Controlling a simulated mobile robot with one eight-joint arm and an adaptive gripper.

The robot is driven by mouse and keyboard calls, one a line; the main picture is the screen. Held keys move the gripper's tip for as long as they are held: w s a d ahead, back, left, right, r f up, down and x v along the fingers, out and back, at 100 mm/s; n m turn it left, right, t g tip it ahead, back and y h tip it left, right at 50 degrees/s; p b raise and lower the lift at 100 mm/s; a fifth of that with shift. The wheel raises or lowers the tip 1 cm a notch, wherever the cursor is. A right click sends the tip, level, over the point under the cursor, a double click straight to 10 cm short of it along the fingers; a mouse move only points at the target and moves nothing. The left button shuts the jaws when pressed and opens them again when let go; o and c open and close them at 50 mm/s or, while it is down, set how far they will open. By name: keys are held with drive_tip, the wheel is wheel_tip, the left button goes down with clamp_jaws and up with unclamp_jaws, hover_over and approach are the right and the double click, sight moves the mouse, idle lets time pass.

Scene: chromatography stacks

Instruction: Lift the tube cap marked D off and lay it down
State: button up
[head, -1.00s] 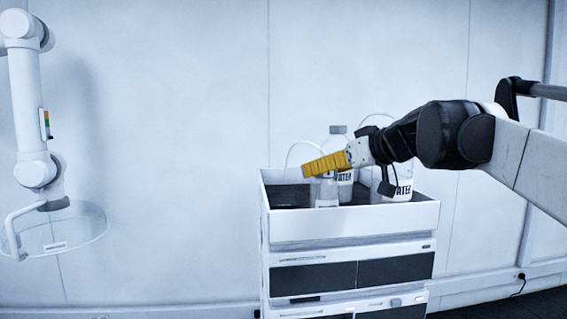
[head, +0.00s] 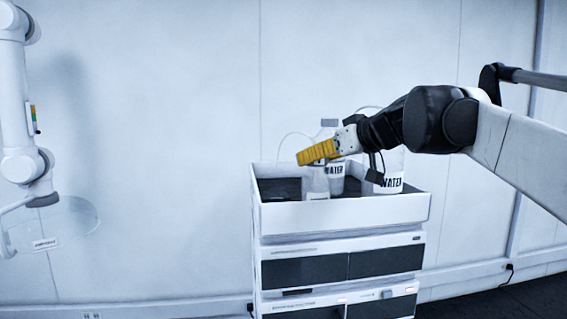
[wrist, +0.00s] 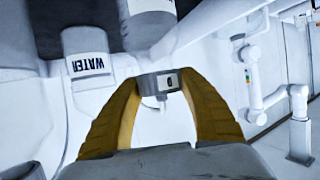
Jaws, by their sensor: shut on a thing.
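My gripper (head: 302,158) has yellow fingers and is over the left part of the white tray on the stack in the head view. In the wrist view the fingers (wrist: 163,85) are shut on a grey cap marked D (wrist: 145,84), one finger on each side. A small pale stub shows under the cap. In the head view the fingers hide the cap. A clear-white bottle (head: 315,184) stands below the gripper; I cannot tell whether the cap touches it.
The white-walled tray (head: 340,213) tops the chromatography stack (head: 305,271). Bottles labelled WATER (head: 390,186) stand in it, with thin tubing arching above. A white arm fixture with a clear disc (head: 70,222) hangs at left. The space between is clear.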

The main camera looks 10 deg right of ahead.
drive_tip(key=r, duration=0.1)
drive_tip(key=d+r, duration=0.1)
drive_tip(key=r+b, duration=0.1)
drive_tip(key=shift+s+d+r, duration=0.15)
drive_tip(key=shift+s+r, duration=0.15)
drive_tip(key=shift+s, duration=0.05)
drive_tip(key=s+d+r, duration=0.5)
drive_tip(key=d+r, duration=0.2)
drive_tip(key=d, duration=0.1)
drive_tip(key=shift+s+d+r, duration=0.2)
drive_tip(key=shift+d, duration=0.15)
drive_tip(key=shift+r, duration=0.15)
wheel_tip(320, 180, up, 4)
drive_tip(key=p, duration=0.3)
drive_tip(key=shift+p, duration=0.35)
drive_tip(key=shift+f, duration=0.2)
